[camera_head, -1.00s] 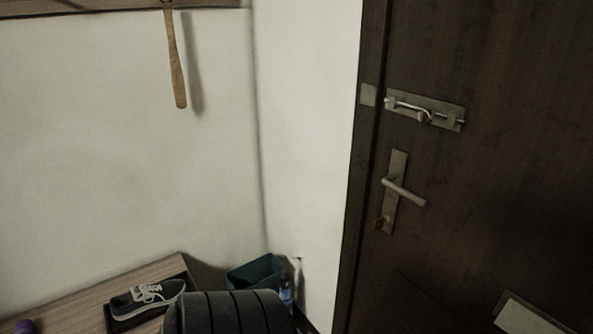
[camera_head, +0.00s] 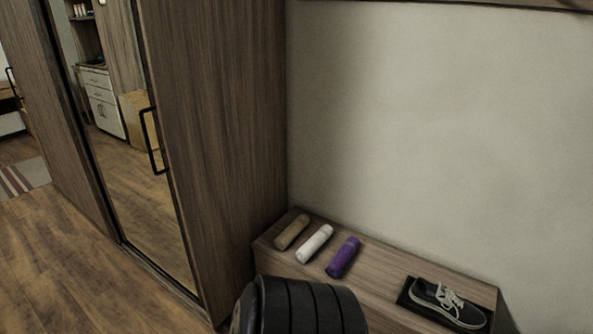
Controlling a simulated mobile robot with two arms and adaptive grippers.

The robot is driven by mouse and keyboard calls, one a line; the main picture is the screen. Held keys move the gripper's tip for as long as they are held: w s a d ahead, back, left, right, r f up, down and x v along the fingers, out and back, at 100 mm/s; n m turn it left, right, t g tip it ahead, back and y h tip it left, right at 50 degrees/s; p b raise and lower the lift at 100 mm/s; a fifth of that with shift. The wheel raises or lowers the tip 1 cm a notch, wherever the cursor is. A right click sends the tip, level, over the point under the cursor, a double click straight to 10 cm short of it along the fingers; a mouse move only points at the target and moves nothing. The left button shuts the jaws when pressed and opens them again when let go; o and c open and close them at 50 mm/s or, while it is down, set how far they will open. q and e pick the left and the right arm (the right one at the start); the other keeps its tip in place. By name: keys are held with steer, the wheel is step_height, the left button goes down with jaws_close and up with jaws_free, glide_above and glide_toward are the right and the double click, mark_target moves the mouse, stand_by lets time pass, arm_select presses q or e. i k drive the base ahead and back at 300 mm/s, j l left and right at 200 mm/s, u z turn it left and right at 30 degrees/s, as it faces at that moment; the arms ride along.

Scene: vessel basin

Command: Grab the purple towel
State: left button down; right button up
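The purple towel (camera_head: 343,257) is rolled up and lies on top of a low wooden bench (camera_head: 384,286) against the wall. It is the rightmost of three rolled towels set side by side, with a white towel (camera_head: 314,243) just left of it and a tan towel (camera_head: 291,232) further left. Nothing covers it. A black ribbed part of my own body shows at the bottom, in front of the bench. Neither of my grippers is in view.
A black sneaker (camera_head: 449,302) sits on a dark tray at the bench's right. A tall wooden wardrobe (camera_head: 217,130) with a mirrored door (camera_head: 150,215) stands left of the bench. Wooden floor (camera_head: 75,262) is open at the left.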

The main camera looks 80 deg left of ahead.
mark_target(339, 262)
steer(key=u, duration=2.3)
steer(key=i+j+z, duration=0.1)
steer(key=i+j, duration=0.2)
steer(key=i+j+z, duration=0.15)
steer(key=i+j, duration=0.15)
steer(key=i+j+z, duration=0.1)
steer(key=i+j, duration=0.15)
steer(key=j, duration=0.15)
steer(key=i+j+z, duration=0.1)
steer(key=i+j, duration=0.15)
steer(key=i+j+z, duration=0.1)
steer(key=i+j, duration=0.15)
steer(key=j, duration=0.25)
steer(key=i+j+z, duration=0.15)
steer(key=j, duration=0.3)
steer(key=i, duration=0.1)
